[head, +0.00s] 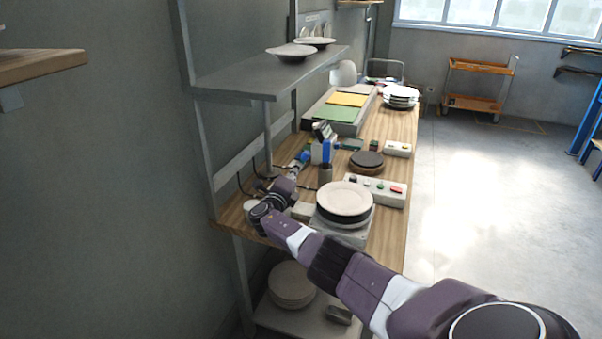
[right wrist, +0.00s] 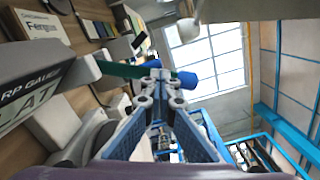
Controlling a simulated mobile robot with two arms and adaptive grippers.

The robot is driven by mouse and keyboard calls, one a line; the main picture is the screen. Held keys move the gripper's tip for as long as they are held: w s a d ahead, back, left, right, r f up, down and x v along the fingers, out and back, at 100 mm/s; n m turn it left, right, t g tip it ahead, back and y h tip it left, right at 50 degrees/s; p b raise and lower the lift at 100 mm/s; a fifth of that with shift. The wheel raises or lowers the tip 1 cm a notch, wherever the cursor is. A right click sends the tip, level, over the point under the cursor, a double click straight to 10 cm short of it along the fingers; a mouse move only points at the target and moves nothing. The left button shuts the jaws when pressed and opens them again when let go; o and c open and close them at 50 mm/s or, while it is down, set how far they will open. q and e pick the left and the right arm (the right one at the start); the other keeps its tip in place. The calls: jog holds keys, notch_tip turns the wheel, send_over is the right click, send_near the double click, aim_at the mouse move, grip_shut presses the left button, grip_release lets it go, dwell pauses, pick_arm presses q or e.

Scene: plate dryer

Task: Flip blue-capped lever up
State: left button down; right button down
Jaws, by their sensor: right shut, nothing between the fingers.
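In the right wrist view, the lever's blue cap (right wrist: 188,80) is a short cylinder just right of my fingertips. A dark green bar (right wrist: 122,69) runs in from the left behind the fingertips; their contact with it or the cap is not clear. My right gripper (right wrist: 153,72) is shut and empty, its fingers meeting near the cap. In the head view, my right arm reaches across the bench to its left side. The gripper there is small, among cluttered parts beside a blue item (head: 327,151), and I cannot tell whether that is the cap. My left gripper is out of view.
White plates (head: 345,198) sit on a low stand near the front of the wooden bench. A button box (head: 375,190) stands behind them. A grey shelf (head: 270,75) with plates overhangs the bench's left side. More plates (head: 291,284) lie below. The right floor is open.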

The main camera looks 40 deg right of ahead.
jog(key=shift+w+a+r, duration=0.2)
jog(key=shift+w+r, duration=0.2)
jog(key=shift+w, duration=0.3)
jog(key=shift+d+r, duration=0.1)
jog(key=shift+r, duration=0.05)
dwell(0.8)
